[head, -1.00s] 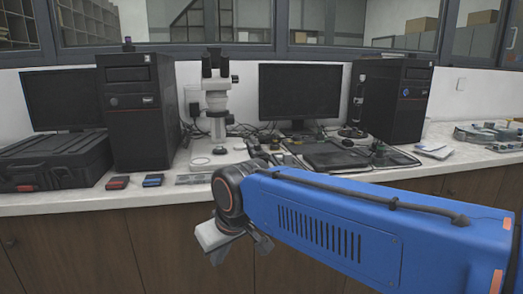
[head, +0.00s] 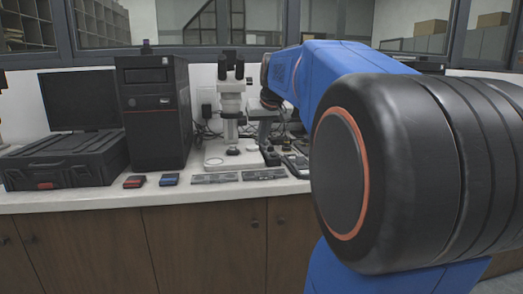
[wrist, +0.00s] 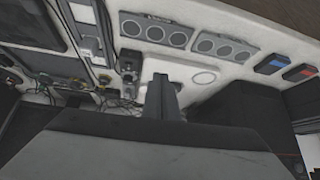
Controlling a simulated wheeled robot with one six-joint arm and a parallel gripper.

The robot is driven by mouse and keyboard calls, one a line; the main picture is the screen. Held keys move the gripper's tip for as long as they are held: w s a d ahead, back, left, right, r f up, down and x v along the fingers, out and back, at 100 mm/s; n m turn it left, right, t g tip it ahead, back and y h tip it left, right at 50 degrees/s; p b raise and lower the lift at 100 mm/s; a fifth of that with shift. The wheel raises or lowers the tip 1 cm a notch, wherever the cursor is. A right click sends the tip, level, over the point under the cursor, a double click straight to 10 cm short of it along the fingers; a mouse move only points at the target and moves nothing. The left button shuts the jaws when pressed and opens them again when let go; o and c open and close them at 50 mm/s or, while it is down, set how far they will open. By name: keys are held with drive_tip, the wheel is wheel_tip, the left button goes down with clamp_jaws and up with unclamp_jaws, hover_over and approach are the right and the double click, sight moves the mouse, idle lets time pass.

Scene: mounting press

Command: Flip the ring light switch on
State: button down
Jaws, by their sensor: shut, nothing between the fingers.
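The white microscope (head: 232,104) stands on the counter, and its pale base with a round plate also shows in the wrist view (wrist: 203,78). A small dark box (wrist: 130,66) with a light knob or switch on it sits beside that base; it looks like the ring light control, but I cannot make out the switch position. My gripper (wrist: 161,80) is shut and empty, its fingertips over the counter between the box and the round plate. In the head view my gripper (head: 264,141) points down just right of the microscope, and its fingertips are hard to make out.
A black computer tower (head: 153,113) and a black case (head: 65,160) stand to the left. Red (head: 134,181) and blue (head: 169,179) small boxes and grey trays with round wells (head: 214,178) line the front edge. Cables and tools crowd the right.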

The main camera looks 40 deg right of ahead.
drive_tip(key=d+r+m, duration=0.1)
drive_tip(key=d+r, duration=0.2)
drive_tip(key=d, duration=0.5)
drive_tip(key=shift+w+d+r+h, duration=0.15)
drive_tip(key=shift+w+d+h, duration=0.2)
drive_tip(key=shift+w+h, duration=0.1)
hover_over(273, 155)
drive_tip(key=s, duration=0.2)
drive_tip(key=f, duration=0.8)
drive_tip(key=shift+w+a+f, duration=0.15)
drive_tip(key=shift+w+a, duration=0.1)
drive_tip(key=shift+a, duration=0.1)
drive_tip(key=shift+s+a+f, duration=0.1)
drive_tip(key=shift+s+f, duration=0.05)
drive_tip(key=shift+f, duration=0.35)
drive_tip(key=shift+s+a+f, duration=0.1)
drive_tip(key=shift+f, duration=1.2)
drive_tip(key=shift+s+f, duration=0.15)
drive_tip(key=shift+f, duration=0.15)
drive_tip(key=shift+r, duration=0.15)
